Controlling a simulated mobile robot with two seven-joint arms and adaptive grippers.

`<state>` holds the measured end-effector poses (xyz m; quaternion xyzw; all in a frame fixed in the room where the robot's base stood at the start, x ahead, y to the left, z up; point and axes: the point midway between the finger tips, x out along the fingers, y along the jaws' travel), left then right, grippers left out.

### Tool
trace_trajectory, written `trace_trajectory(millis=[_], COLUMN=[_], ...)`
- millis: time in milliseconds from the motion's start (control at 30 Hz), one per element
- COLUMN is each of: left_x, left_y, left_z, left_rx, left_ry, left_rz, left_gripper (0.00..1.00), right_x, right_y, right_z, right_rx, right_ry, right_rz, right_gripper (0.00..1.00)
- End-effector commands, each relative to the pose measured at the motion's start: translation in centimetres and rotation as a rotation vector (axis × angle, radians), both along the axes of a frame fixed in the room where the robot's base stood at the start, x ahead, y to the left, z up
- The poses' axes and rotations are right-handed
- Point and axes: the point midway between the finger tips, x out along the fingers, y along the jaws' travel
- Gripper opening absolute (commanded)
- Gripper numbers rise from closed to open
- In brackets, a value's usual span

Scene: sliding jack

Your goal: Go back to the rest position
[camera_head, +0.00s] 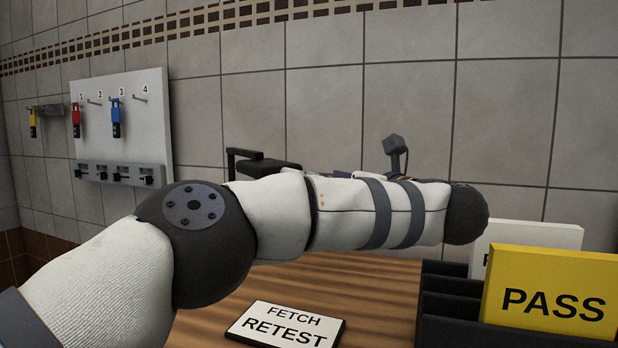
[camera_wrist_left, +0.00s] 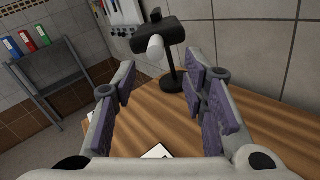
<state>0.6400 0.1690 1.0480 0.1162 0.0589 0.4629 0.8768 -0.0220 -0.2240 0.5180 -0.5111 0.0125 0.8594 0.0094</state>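My left arm (camera_head: 360,212) reaches across the middle of the head view from the lower left. My left gripper (camera_wrist_left: 160,80) shows in the left wrist view with its purple-padded fingers wide apart and nothing between them. A black device on a stand (camera_wrist_left: 172,36), with a pale round end, stands beyond the fingertips, apart from them. In the head view, a black shape (camera_head: 265,165) shows partly behind my arm. My left gripper is not clearly seen there. My right gripper is in neither view.
A white wall board (camera_head: 125,125) with numbered hooks holds a red (camera_head: 76,118) and a blue tagged item (camera_head: 116,115). A FETCH RETEST card (camera_head: 285,325) lies on the wooden table (camera_head: 375,300). A yellow PASS sign (camera_head: 550,295) stands in a black rack at right. A grey shelf (camera_wrist_left: 50,70) holds binders.

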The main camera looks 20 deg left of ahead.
Motion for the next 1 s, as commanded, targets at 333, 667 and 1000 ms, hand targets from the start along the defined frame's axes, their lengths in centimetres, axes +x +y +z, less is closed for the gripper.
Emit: trace_trajectory(millis=[333, 667, 1000], left_x=[-1.2, -4.8, -12.2], left_y=[-1.7, -1.7, -1.7], left_z=[0.0, 14.5, 29.7], left_rx=[-0.001, -0.002, -0.001], left_ry=[0.0, -0.142, -0.334], left_rz=[0.0, 0.0, 0.0], left_gripper=[0.39, 0.39, 0.39], right_x=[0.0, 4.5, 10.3], right_y=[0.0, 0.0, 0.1], right_z=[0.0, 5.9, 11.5], right_rx=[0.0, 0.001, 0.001], right_ry=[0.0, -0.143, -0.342], right_rz=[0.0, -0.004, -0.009], right_gripper=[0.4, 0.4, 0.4])
